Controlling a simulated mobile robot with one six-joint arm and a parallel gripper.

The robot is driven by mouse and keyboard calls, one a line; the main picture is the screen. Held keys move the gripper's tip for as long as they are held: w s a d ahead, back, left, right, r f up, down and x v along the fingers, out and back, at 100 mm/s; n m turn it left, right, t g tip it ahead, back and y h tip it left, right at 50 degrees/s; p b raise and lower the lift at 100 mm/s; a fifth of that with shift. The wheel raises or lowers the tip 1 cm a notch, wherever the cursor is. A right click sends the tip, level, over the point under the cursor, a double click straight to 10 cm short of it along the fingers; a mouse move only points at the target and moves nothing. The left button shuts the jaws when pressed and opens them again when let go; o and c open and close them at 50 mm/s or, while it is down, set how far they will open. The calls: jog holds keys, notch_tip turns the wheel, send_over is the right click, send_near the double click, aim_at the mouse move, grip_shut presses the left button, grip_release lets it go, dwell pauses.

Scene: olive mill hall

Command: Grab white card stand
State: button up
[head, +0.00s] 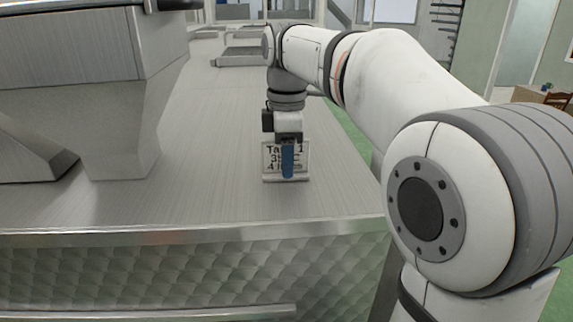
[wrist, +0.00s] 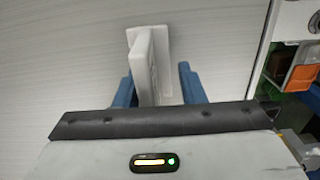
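The white card stand (head: 269,160) stands upright on the steel counter, with dark printed lettering on its face. My gripper (head: 288,166) points down at it, and a blue finger covers part of the lettering in the head view. In the wrist view the white card stand (wrist: 145,60) reaches in between the two blue fingers of my gripper (wrist: 157,85). The fingers are apart. The stand is close to the left finger, and whether they touch is unclear. A clear gap shows between the stand and the right finger.
The brushed steel counter (head: 215,195) is bare around the stand. A large steel machine housing (head: 80,60) stands on the left. A low metal tray (head: 238,57) lies farther back. The counter's right edge is close to the stand, with green floor (head: 352,130) beyond.

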grip_shut()
dwell(0.4)
